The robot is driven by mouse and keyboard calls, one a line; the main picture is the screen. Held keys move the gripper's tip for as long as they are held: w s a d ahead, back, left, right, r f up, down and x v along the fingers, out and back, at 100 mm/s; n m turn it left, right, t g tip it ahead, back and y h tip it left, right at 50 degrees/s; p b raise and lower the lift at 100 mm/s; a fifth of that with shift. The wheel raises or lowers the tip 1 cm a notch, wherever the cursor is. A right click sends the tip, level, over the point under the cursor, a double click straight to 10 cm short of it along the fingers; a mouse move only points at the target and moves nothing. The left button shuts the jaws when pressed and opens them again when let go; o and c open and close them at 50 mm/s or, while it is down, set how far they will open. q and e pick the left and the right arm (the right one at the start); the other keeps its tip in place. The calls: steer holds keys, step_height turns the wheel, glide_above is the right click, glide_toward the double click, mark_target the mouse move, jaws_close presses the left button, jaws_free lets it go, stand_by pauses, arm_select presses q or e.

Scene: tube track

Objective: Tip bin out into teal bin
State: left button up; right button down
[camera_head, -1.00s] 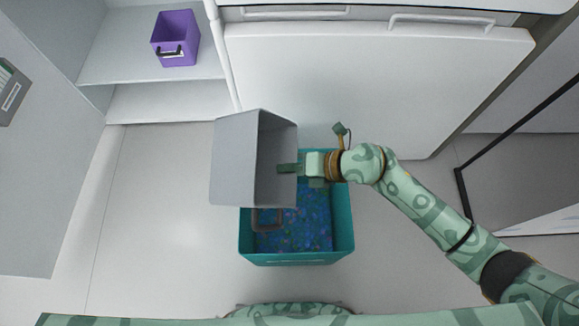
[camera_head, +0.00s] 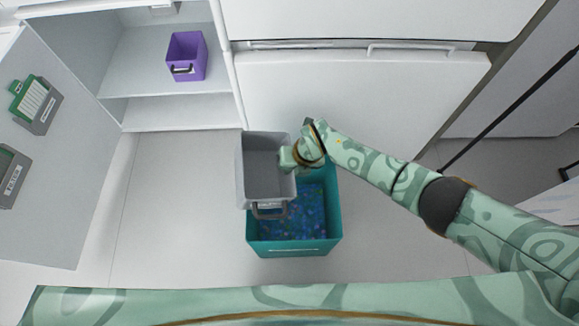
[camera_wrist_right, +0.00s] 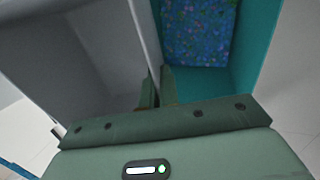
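The grey bin (camera_head: 262,190) hangs over the left side of the teal bin, its opening facing up toward my head camera. My right gripper (camera_head: 289,158) is shut on the grey bin's right wall. In the right wrist view the fingers (camera_wrist_right: 158,88) straddle that wall (camera_wrist_right: 146,40), with the teal bin (camera_wrist_right: 258,40) just beyond. My left gripper is not in view.
A purple bin (camera_head: 187,56) stands on a shelf (camera_head: 150,80) at the back left. An open door with hanging holders (camera_head: 36,103) is at the far left. A white drawer front (camera_head: 350,95) stands behind the bins. The floor (camera_head: 150,220) left of the bins is clear.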

steer(key=s+d+f+g+h+p, duration=0.1)
steer(key=s+d+f+h, duration=0.1)
steer(key=d, duration=0.5)
steer(key=shift+d+f+h, duration=0.25)
steer(key=shift+f+h, duration=0.1)
steer(key=shift+h, duration=0.45)
